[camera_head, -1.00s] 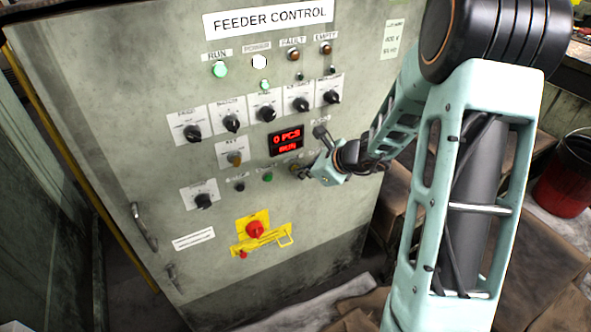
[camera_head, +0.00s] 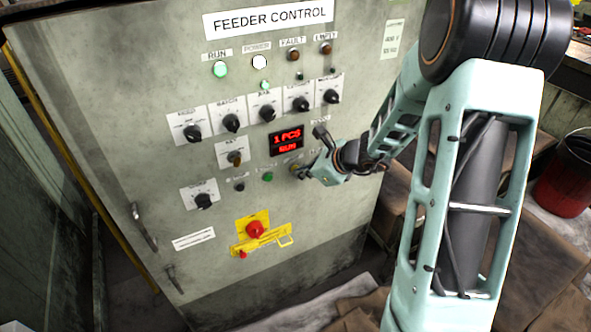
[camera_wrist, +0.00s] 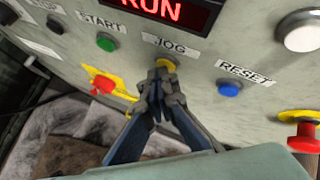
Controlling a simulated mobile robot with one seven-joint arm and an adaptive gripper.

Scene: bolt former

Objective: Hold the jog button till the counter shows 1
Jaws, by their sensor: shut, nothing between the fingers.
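The counter (camera_head: 286,139) on the cabinet shows "1 PCS" in red, with "RUN" on the line below. In the wrist view the lower part of the display (camera_wrist: 155,8) reads "RUN". The yellow jog button (camera_wrist: 166,64) sits under its "JOG" label, and its lower part is hidden behind my fingertips. My gripper (camera_wrist: 158,78) is shut and empty, with its tips at the jog button, seemingly against it. In the head view my gripper (camera_head: 303,171) reaches the panel from the right, below the counter.
The green start button (camera_wrist: 107,42) is left of the jog button, and the blue reset button (camera_wrist: 229,88) is right of it. A red emergency switch on yellow (camera_head: 255,229) is lower on the cabinet. The green run lamp (camera_head: 220,69) is lit.

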